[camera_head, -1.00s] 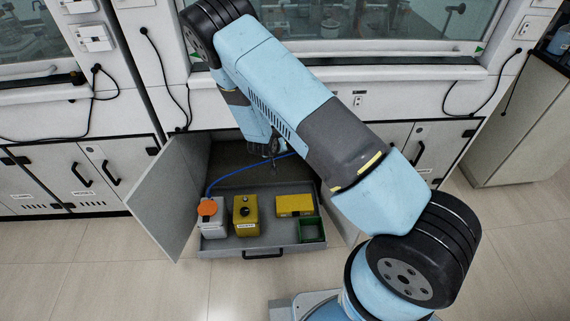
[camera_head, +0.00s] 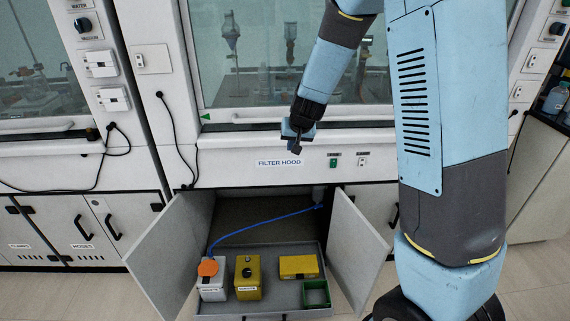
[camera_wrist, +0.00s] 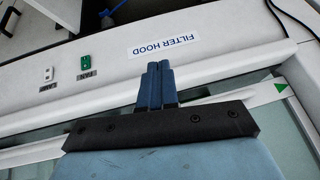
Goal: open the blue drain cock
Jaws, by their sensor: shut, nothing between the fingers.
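My gripper (camera_head: 296,149) is shut and empty, in front of the FILTER HOOD label, above and left of the fitting. In the wrist view its blue fingers (camera_wrist: 160,72) are together near the label, touching nothing I can see. A small dark fitting (camera_wrist: 107,19) shows at the top of that view.
The cabinet's left door (camera_head: 172,255) and right door (camera_head: 358,250) stand open. A pulled-out drawer (camera_head: 275,303) holds the white container, two yellow containers (camera_head: 248,278) (camera_head: 299,266) and a green open box (camera_head: 316,293). The glass sash (camera_head: 265,60) is above the label.

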